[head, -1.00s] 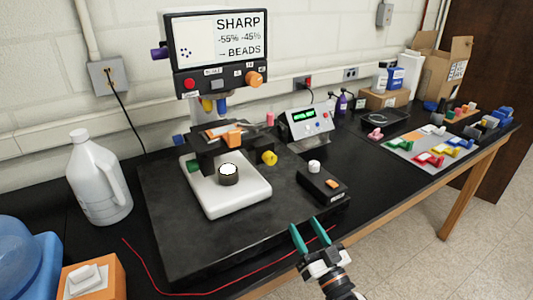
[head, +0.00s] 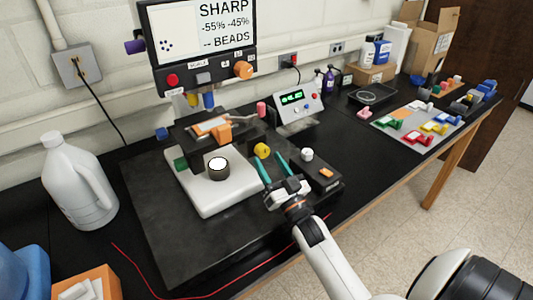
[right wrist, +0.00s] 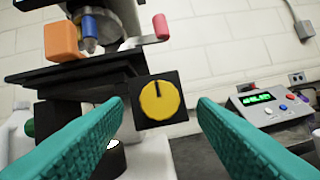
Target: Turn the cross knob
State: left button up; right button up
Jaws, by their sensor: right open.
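A round yellow knob (head: 262,150) sits on the right side of the microscope-like stand. In the right wrist view the yellow knob (right wrist: 159,102) is ridged, faces me on a dark square plate, and has a dark pointer line running up from its middle. No label on it can be read. My right gripper (head: 268,157) is open and empty, its teal fingers pointing at the knob. In the right wrist view the fingertips frame the knob left and right, apart from it. My left gripper is not in view.
The stand's white base (head: 236,196) carries a dark round piece with a white top (head: 218,167). A black box with an orange switch (head: 325,172) lies right of my gripper. A grey meter (head: 297,110) stands behind. An orange block (right wrist: 61,40) and a red knob (right wrist: 160,26) are above.

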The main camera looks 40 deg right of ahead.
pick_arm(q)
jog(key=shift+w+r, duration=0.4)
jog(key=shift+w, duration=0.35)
pick_arm(e)
jog(key=shift+x, duration=1)
jog(key=c, duration=1)
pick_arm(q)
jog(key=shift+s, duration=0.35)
pick_arm(e)
jog(key=shift+o, duration=0.2)
